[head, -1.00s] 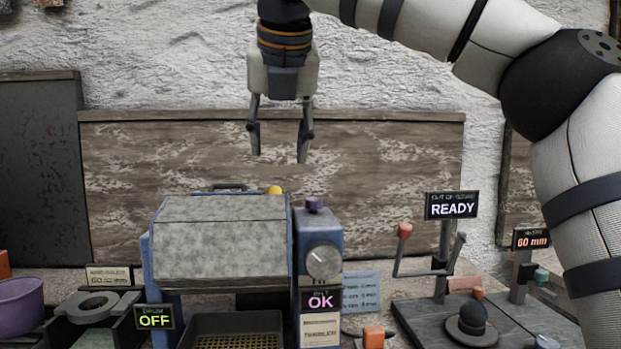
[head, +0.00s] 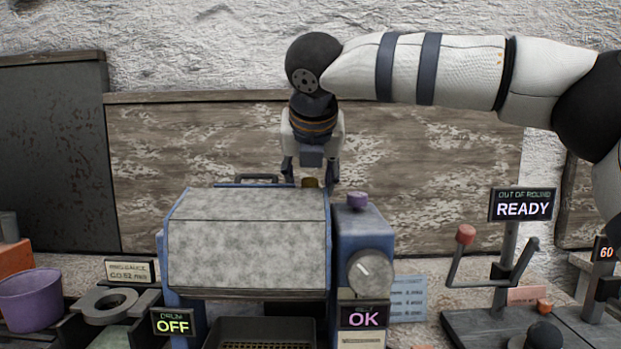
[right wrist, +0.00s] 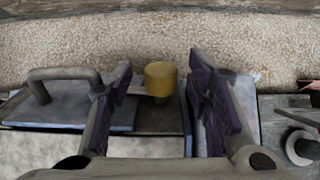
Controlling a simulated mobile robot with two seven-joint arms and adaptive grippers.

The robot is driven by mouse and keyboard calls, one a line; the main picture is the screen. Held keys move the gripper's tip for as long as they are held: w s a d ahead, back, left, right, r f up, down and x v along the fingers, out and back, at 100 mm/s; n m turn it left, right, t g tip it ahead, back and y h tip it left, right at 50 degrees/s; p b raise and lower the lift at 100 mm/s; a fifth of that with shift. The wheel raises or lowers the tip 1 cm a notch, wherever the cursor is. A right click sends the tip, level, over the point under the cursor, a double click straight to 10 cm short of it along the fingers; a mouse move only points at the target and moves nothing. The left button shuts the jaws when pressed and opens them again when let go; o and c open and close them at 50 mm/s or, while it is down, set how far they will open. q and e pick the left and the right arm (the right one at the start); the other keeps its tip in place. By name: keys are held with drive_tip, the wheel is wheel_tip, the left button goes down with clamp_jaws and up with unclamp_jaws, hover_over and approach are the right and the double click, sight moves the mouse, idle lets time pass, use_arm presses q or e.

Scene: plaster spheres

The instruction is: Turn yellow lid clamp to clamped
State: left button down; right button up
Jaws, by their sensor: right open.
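The yellow lid clamp (right wrist: 161,78) is a short yellow knob on a dark stem, at the back of the blue machine's top. In the head view the clamp (head: 310,183) is in shadow behind the grey lid (head: 248,240). My right gripper (right wrist: 160,88) is open, with one finger on each side of the knob and a visible gap on both sides. In the head view the right gripper (head: 310,180) points down behind the lid, its fingertips partly hidden. My left gripper is not in view.
A lid handle (right wrist: 62,80) stands left of the clamp. Signs read OFF (head: 174,322), OK (head: 363,318) and READY (head: 522,207). A purple bucket (head: 30,300) stands at left.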

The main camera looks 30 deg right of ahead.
drive_tip(key=shift+w+d+f, duration=0.1)
drive_tip(key=shift+w+f, duration=0.05)
clamp_jaws()
drive_tip(key=shift+d+n+t+y, duration=0.15)
drive_tip(key=shift+n+t+y, duration=0.25)
drive_tip(key=shift+y, duration=0.4)
unclamp_jaws()
drive_tip(key=v, duration=1.2)
